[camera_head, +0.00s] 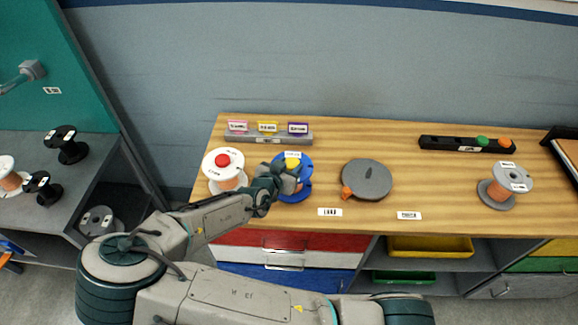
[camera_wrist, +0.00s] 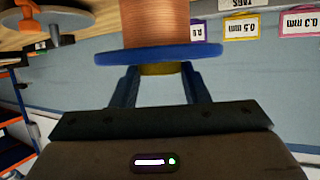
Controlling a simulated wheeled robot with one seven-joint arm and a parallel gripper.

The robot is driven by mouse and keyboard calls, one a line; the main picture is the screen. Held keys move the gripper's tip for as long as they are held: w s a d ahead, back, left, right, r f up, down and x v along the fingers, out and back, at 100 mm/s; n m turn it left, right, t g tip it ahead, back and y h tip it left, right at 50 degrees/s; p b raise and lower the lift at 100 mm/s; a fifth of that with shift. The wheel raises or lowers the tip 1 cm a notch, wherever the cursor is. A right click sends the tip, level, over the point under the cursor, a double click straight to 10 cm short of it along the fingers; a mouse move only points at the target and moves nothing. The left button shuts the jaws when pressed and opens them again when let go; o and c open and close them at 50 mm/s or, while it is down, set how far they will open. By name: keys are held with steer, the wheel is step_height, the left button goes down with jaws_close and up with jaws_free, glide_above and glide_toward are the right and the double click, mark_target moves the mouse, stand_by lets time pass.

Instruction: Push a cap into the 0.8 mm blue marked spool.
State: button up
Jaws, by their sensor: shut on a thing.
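The spool with blue flanges (camera_head: 305,165) and copper wire stands on the wooden table, left of the middle, with a white label on its top. It shows upside down in the wrist view, with its blue flange (camera_wrist: 110,57) nearest me. A yellow cap (camera_head: 292,164) is at the centre of that flange; part of it (camera_wrist: 160,69) shows between my fingers. My gripper (camera_wrist: 160,75) is shut on the yellow cap, its fingertips close to the flange. How deep the cap sits in the hub is hidden. My wrist covers part of the spool's left side.
A white spool (camera_head: 223,164) with a red cap stands close on the left. A grey disc (camera_head: 367,180) with an orange part lies to the right. Behind is a tag holder (camera_head: 268,138). A black rack (camera_head: 467,143) with green and orange caps and a grey spool (camera_head: 505,184) stand far right.

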steer(key=shift+s+f, duration=0.1)
steer(key=shift+f, duration=0.15)
steer(key=o, duration=1)
steer(key=shift+r, duration=0.1)
steer(key=shift+s+a+r+p, duration=0.15)
steer(key=shift+s+p, duration=0.05)
steer(key=shift+p, duration=0.15)
steer(key=shift+p+v, duration=3.05)
steer(key=shift+v, duration=3.55)
steer(key=shift+r, duration=0.1)
